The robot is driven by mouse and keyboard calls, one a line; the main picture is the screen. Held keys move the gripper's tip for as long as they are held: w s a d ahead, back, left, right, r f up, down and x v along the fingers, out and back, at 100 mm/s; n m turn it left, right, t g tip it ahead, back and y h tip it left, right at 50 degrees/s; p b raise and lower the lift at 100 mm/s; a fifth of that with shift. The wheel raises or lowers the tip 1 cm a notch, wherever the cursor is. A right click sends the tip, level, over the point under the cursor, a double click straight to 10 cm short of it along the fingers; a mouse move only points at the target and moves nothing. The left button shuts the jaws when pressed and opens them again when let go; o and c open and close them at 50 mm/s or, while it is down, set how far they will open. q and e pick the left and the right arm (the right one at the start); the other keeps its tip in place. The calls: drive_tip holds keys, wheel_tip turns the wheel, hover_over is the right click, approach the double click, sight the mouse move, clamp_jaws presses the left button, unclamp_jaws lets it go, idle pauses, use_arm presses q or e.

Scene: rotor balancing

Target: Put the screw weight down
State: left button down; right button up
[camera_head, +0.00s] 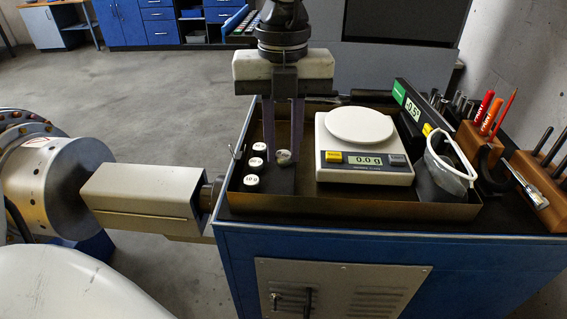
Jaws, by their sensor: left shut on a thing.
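My left gripper (283,155) reaches down from the top of the picture over the left part of the tray. Its two fingers are shut on the screw weight (284,158), a small round metallic piece at the fingertips. It is low over the dark floor of the tray; I cannot tell whether it touches. The tray (350,202) has a brownish rim and sits on the blue cabinet. Three black weights with white tops, the nearest a labelled weight (251,182), stand in a row left of the gripper. My right gripper is not in view.
A white scale (364,171) reading 0.0 g stands right of the gripper. Safety glasses (449,166) and a green-marked display (408,107) are further right, with wooden tool holders (541,187) beyond. A grey machine arm (144,196) is left of the blue cabinet (235,262).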

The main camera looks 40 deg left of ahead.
sight(283, 154)
use_arm(q)
drive_tip(key=shift+f, duration=2.15)
drive_tip(key=c, duration=1.6)
unclamp_jaws()
drive_tip(key=shift+f, duration=0.1)
drive_tip(key=shift+o, duration=0.2)
drive_tip(key=shift+r+p, duration=0.3)
wheel_tip(283, 154, up, 12)
drive_tip(key=shift+f+b, duration=0.15)
drive_tip(key=shift+b, duration=0.15)
